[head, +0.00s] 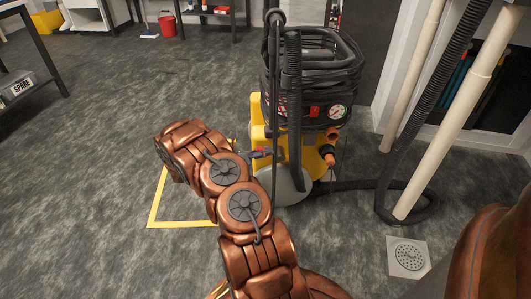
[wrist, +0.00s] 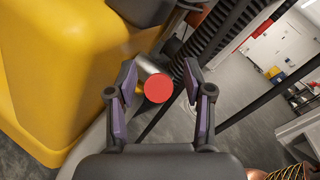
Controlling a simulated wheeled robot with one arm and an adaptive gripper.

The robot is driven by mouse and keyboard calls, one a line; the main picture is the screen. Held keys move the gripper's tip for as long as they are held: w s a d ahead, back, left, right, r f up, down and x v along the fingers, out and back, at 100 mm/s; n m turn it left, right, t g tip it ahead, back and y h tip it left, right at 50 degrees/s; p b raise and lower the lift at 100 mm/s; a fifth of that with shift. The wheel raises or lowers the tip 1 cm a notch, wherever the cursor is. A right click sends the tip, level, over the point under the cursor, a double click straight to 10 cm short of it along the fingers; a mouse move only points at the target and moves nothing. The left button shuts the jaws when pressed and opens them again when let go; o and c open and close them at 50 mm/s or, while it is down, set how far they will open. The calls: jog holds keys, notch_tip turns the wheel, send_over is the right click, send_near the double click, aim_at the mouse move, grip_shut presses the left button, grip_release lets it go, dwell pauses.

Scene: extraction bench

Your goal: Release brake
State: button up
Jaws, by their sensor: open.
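A yellow extraction machine (head: 262,118) stands on the floor at the middle of the head view. Its yellow body (wrist: 60,70) fills the left of the wrist view. A round red disc (wrist: 158,89) shows between my fingers in the wrist view, with a grey metal cylinder (wrist: 149,65) just behind it; it may be the brake's handle end. My gripper (wrist: 159,69) is open, one finger on each side of the disc, with visible gaps. I cannot tell how deep the disc sits between them. In the head view my arm reaches toward the machine's left side, where a small red part (head: 264,151) shows.
A dark hose (head: 382,205) and pale pipes (head: 445,120) stand at the right. A floor drain (head: 408,256) is nearby. Open floor lies left.

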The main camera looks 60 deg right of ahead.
jog(key=shift+c, duration=0.5)
grip_shut()
